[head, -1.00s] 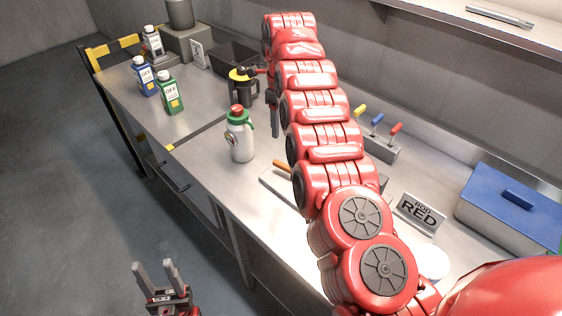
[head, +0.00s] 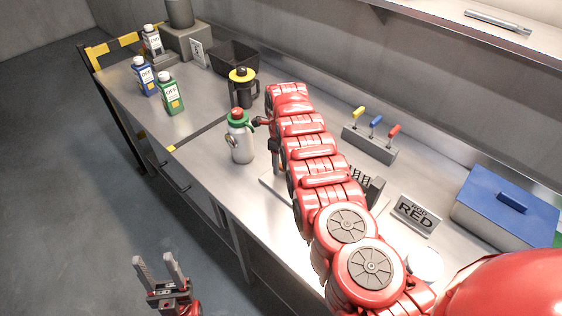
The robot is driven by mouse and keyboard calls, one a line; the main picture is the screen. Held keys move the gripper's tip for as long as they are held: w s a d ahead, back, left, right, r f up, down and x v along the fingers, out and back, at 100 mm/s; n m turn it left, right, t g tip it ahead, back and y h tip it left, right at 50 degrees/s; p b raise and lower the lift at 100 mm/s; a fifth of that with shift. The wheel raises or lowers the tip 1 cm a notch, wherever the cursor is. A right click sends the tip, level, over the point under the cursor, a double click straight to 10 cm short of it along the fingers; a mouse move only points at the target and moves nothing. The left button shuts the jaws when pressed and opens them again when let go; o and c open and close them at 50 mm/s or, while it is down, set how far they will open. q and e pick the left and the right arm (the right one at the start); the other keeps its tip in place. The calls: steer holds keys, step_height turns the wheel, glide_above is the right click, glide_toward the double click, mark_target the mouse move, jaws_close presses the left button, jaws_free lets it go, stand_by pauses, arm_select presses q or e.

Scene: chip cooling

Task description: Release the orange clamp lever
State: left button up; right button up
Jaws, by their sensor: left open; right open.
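The orange clamp lever does not show now; my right arm covers the spot where it was seen a second ago. A flat grey base plate (head: 267,183) shows beside that arm, with grey block parts (head: 374,191) on its other side. My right gripper (head: 276,162) points down above the plate, just right of the silver flask; its fingers are partly hidden, and I cannot tell whether it touches the lever. My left gripper (head: 157,262) is open and empty, off the front of the bench above the floor.
A silver flask (head: 241,148) with green and red cap stands close to my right gripper. A black jug (head: 242,93) with yellow lid is behind it.

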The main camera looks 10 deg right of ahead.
steer(key=shift+w, duration=0.1)
jaws_close()
stand_by(1.2)
